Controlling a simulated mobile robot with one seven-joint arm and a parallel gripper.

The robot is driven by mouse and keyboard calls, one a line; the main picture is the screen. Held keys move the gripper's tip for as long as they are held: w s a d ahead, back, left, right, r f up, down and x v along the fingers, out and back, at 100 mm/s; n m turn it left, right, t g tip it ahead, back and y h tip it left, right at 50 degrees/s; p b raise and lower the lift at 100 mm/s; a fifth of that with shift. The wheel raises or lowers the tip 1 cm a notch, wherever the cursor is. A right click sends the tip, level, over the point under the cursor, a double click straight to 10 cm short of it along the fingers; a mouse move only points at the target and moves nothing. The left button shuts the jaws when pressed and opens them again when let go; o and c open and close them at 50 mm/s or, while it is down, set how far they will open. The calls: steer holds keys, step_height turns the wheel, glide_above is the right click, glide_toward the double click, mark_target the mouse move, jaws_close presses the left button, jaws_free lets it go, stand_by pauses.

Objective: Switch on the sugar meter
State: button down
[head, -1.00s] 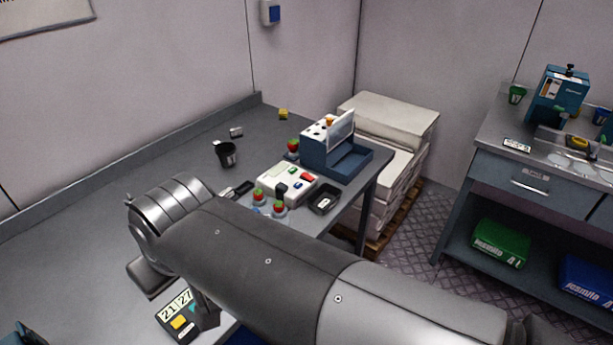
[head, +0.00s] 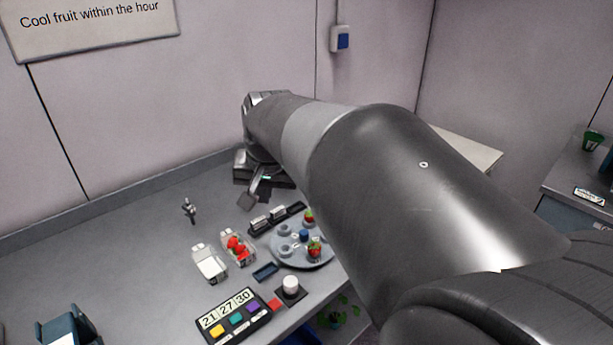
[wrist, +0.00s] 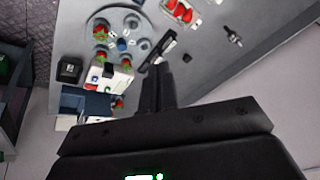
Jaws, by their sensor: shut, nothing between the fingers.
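My gripper (wrist: 158,72) is shut and empty; its two dark fingers lie together in the wrist view. In the head view my gripper (head: 249,201) hangs over the table at the end of the arm. A white device with coloured buttons (wrist: 108,76), which looks like the sugar meter, sits left of the fingers in the wrist view, apart from them. I cannot read a label or tell whether its display is lit. In the head view my arm hides it.
Near it are a blue box (wrist: 88,102), a small black tray (wrist: 70,69), a black rack (wrist: 160,48) and a round plate (head: 293,260) with strawberries. A punnet of strawberries (head: 238,248) and a numbered panel (head: 233,314) stand nearer.

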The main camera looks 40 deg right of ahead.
steer(key=d+f+m+g+h, duration=0.2)
steer(key=d+m, duration=0.8)
steer(key=d, duration=1.9)
step_height(320, 180, down, 2)
steer(key=shift+w+d+f+g, duration=0.15)
steer(key=shift+w+d+g, duration=0.1)
steer(key=shift+g, duration=0.55)
steer(key=x, duration=0.8)
steer(key=a+x, duration=0.1)
steer(key=x, duration=0.4)
steer(key=shift+w+f, duration=0.1)
steer(key=shift+f, duration=0.05)
steer(key=shift+w+f, duration=0.1)
steer(key=shift+f, duration=0.3)
